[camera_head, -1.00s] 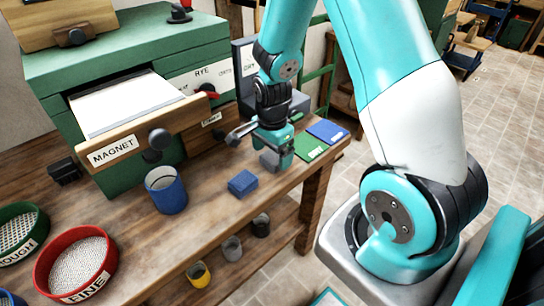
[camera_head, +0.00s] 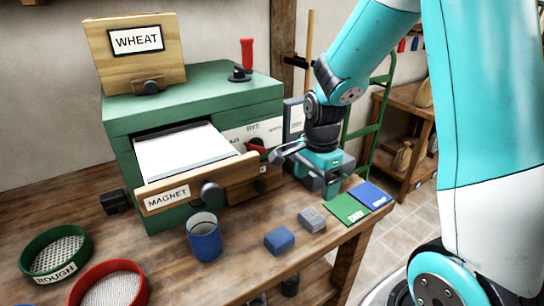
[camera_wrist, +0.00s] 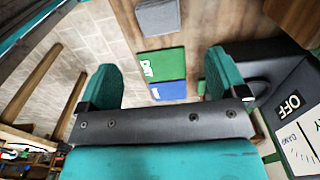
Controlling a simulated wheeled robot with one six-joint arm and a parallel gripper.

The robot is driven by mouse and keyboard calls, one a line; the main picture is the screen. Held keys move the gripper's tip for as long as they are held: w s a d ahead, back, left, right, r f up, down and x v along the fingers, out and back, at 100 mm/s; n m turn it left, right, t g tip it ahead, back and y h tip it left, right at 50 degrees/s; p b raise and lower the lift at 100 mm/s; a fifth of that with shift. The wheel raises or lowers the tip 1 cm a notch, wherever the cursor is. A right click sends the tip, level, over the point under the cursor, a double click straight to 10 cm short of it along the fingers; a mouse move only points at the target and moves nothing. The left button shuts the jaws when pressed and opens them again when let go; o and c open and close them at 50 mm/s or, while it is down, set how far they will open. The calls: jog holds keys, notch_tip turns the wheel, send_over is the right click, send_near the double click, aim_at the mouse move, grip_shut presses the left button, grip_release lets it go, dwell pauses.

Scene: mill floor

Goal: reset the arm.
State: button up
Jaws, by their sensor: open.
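My gripper (camera_head: 318,182) is open and empty above the right end of the wooden bench, in front of the green machine. In the wrist view its two teal fingers (camera_wrist: 162,84) stand wide apart with nothing between them. A grey block (camera_head: 311,219) lies on the bench below and in front of it, and also shows at the top of the wrist view (camera_wrist: 158,17). A blue block (camera_head: 279,240) lies left of the grey one. A green card marked DRY (camera_head: 347,209) and a blue card (camera_head: 371,195) lie to the right.
The green machine (camera_head: 190,103) has an open drawer marked MAGNET (camera_head: 166,200) jutting over the bench. A blue cup (camera_head: 204,240) stands before it. Green (camera_head: 54,256) and red (camera_head: 107,287) sieves lie at the front left. A dark box marked OFF (camera_wrist: 290,104) is close by my gripper.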

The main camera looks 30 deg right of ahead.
jog(key=s+a+r+n+y+p, duration=0.2)
jog(key=s+a+r+n, duration=0.6)
jog(key=a+n, duration=0.2)
jog(key=s+a+r+n+y+p, duration=0.2)
jog(key=s+a+r+n, duration=0.6)
jog(key=n, duration=0.6)
jog(key=a+r, duration=0.1)
jog(key=a, duration=0.1)
jog(key=shift+s+a+n, duration=0.15)
jog(key=shift+a+n, duration=0.2)
jog(key=shift+n, duration=0.05)
